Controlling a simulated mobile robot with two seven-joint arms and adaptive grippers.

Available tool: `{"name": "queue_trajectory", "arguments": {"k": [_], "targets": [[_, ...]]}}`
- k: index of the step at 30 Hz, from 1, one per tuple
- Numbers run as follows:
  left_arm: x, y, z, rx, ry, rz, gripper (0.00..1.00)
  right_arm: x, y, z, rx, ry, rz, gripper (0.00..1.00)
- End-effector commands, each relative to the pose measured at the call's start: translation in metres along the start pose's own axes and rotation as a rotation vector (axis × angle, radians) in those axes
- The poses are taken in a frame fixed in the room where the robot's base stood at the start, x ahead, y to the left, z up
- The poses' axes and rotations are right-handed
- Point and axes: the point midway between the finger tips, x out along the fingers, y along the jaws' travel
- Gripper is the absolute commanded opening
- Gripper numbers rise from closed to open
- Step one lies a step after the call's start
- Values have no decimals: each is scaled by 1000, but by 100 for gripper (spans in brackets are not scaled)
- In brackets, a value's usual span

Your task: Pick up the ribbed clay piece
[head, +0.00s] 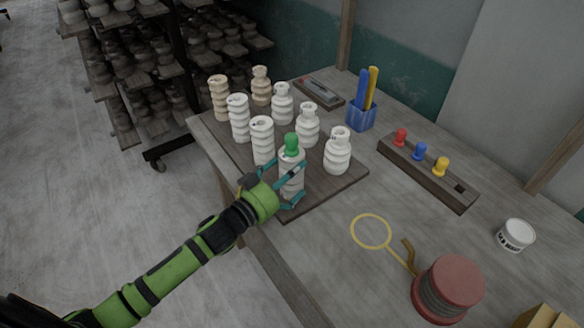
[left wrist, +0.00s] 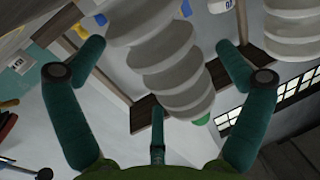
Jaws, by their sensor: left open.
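White ribbed clay pieces stand upright on a dark board (head: 330,187). The nearest ribbed clay piece (head: 291,183) has a green knob (head: 291,145) on top. My left gripper (head: 291,180) is open, with its teal fingers on either side of this piece. Contact cannot be told. In the left wrist view the ribbed piece (left wrist: 172,68) lies between the open fingers of the left gripper (left wrist: 160,65), its green knob (left wrist: 202,119) partly showing. Another ribbed piece (head: 262,142) stands just behind it. My right gripper is not in view.
Rounded clay pieces (head: 337,152) stand close on the right of the board. A blue holder (head: 361,117), a peg rack (head: 425,172), a yellow hoop (head: 371,231), a red-topped spool (head: 449,286) and a white tub (head: 516,235) are on the table. The table's front middle is clear.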

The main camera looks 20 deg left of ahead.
Motion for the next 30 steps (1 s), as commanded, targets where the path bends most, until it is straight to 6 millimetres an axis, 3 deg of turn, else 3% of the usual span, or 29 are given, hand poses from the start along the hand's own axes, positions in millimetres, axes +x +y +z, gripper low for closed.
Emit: {"name": "queue_trajectory", "arguments": {"k": [3, 11, 15, 17, 30], "targets": [[12, 0, -1, -1, 1, 0, 100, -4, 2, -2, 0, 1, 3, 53], [14, 1, 1, -1, -1, 1, 100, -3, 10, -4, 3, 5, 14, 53], [14, 0, 1, 0, -1, 1, 44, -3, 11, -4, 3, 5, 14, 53], [14, 0, 1, 0, -1, 1, 22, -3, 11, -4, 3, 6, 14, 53], [14, 0, -7, 3, 7, 2, 22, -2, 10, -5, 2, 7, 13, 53]]}}
